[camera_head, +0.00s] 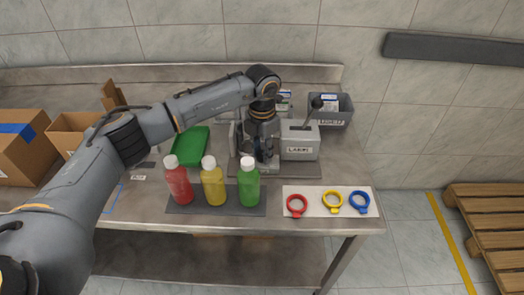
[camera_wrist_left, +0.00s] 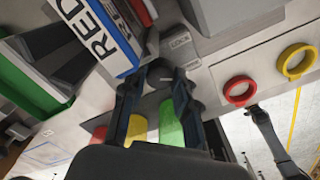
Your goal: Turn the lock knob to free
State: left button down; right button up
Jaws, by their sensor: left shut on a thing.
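My left gripper (camera_head: 262,168) points down at the grey cap feeder at the back middle of the table, and its arm hides much of the feeder. In the left wrist view, the gripper's fingers (camera_wrist_left: 160,80) are closed around a small dark knob (camera_wrist_left: 160,68), which they partly hide. A small plate marked LOCK (camera_wrist_left: 180,42) is on the feeder beside the fingertips. I cannot tell which way the knob is turned.
Red (camera_head: 179,186), yellow (camera_head: 213,187) and green (camera_head: 249,187) bottles with white caps stand on a dark mat in front. Red, yellow and blue rings lie on a white board (camera_head: 315,206) to the right. A grey box with a lever (camera_head: 300,143) stands close right of the gripper.

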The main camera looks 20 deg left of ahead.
aim_at(262, 153)
pick_arm(q)
jog(key=c, duration=1)
grip_release()
notch_tip(262, 153, up, 12)
